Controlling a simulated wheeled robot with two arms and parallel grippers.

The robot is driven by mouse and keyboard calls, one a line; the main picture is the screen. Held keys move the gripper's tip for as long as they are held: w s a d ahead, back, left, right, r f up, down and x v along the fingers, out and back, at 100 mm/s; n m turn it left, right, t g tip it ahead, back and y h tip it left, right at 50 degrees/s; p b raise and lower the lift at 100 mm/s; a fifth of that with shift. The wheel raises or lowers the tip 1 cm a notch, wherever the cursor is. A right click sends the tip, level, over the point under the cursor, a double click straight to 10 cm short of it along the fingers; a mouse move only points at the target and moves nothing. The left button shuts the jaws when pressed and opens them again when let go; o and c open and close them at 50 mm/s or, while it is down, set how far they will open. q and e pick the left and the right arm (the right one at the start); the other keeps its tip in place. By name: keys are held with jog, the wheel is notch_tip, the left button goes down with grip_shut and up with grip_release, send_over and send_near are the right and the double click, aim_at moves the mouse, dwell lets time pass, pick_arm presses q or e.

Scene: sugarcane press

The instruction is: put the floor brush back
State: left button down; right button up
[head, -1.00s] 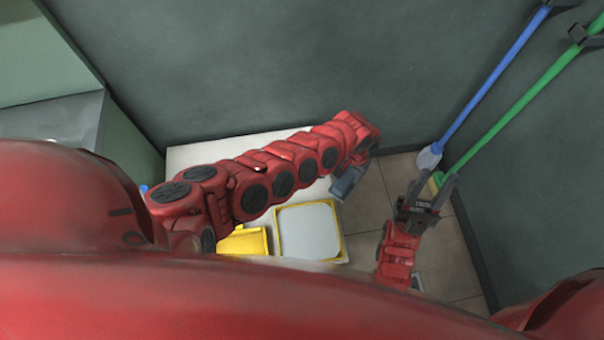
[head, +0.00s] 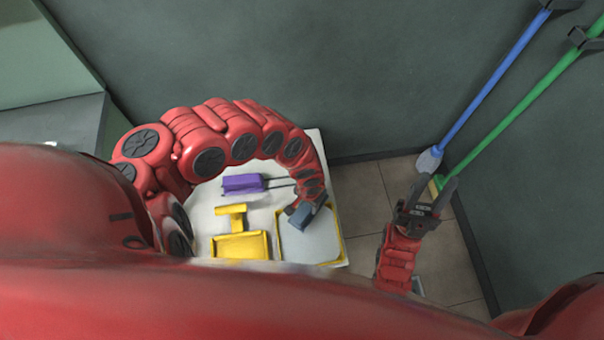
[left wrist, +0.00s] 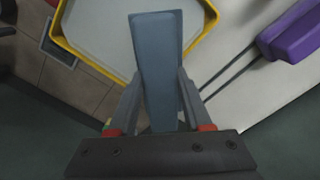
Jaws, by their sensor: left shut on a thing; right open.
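Two long-handled brushes lean along the right wall, a blue one (head: 490,80) and a green one (head: 520,107), their heads low near the floor corner. I cannot tell which is the floor brush. My left gripper (head: 303,207) is over the yellow-rimmed tray and shut on a flat blue-grey piece (left wrist: 155,55); in the left wrist view the fingers (left wrist: 160,82) clasp it on both sides. What this piece belongs to is unclear. My right gripper (head: 432,192) is open, its fingers overlapping the green brush's head in the picture; contact cannot be told.
A white table (head: 333,180) holds a yellow-rimmed tray (head: 341,248), a yellow scoop-like piece (head: 240,246) and a purple-handled tool (head: 243,183) with two thin rods. Dark brackets (head: 590,38) hold the handles on the wall.

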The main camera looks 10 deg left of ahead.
pick_arm(q)
jog(key=w+a+f+b, duration=0.1)
jog(key=w+b, duration=0.3)
jog(key=w+a+f+b, duration=0.2)
jog(key=w+b, duration=0.2)
jog(key=w, duration=0.1)
jog(key=w+a+f+b, duration=0.2)
jog(key=w+b, duration=0.1)
jog(key=w, duration=0.2)
jog(key=shift+w+a+b, duration=0.1)
jog(key=shift+a+b, duration=0.1)
jog(key=shift+b, duration=0.2)
jog(key=shift+f, duration=0.3)
jog(key=shift+c, duration=1.7)
grip_release()
